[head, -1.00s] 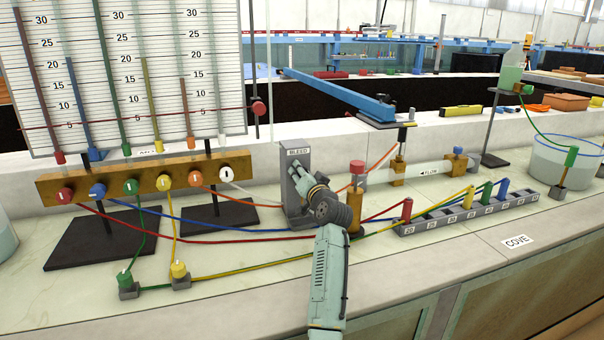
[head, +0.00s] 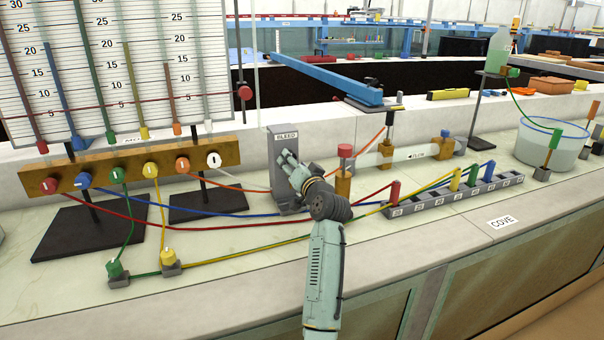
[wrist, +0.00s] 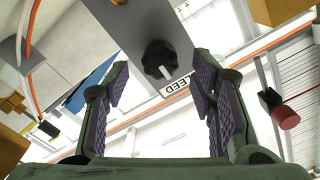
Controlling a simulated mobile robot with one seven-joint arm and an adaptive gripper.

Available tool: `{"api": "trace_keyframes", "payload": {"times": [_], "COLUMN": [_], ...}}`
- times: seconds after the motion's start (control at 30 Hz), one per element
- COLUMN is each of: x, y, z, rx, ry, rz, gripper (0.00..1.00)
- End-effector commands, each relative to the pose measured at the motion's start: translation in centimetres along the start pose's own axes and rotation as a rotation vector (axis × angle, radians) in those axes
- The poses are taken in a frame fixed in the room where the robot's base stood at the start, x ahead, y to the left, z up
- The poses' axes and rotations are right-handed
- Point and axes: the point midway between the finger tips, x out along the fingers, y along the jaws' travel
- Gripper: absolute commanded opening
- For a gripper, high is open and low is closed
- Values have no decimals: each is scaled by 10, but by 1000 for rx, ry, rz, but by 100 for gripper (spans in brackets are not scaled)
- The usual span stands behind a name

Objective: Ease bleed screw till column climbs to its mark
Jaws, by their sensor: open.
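The grey bleed block (head: 284,142) with its BLEED label stands on the bench left of centre. Its screw is a black knob with a white pointer (wrist: 159,58) in the wrist view; my arm hides it in the head view. My gripper (wrist: 160,80) is open, its two padded fingers on either side of the knob in the picture, with no contact visible. In the head view my gripper (head: 291,165) is at the block's front. The gauge board (head: 100,60) carries several coloured columns, a red line across it and a red slider (head: 245,92) at its right.
Valve knobs line a brass manifold (head: 130,172) below the board. Coloured hoses (head: 200,217) run low across the bench. A red-capped brass post (head: 344,165) stands close right of my gripper. A numbered tap strip (head: 455,195) lies further right.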

Motion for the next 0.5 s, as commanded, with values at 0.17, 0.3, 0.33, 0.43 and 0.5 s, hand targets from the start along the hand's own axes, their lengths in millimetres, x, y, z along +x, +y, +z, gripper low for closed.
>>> {"api": "trace_keyframes", "payload": {"times": [0.17,0.3,0.33,0.43,0.5], "x": [-39,-62,-65,-73,-75], "y": [1,1,1,0,0], "z": [0,0,0,0,0], "rx": [0,0,0,0,0], "ry": [2,2,1,1,1], "rz": [1,1,1,0,0], "gripper": [51,51,51,51,51]}}
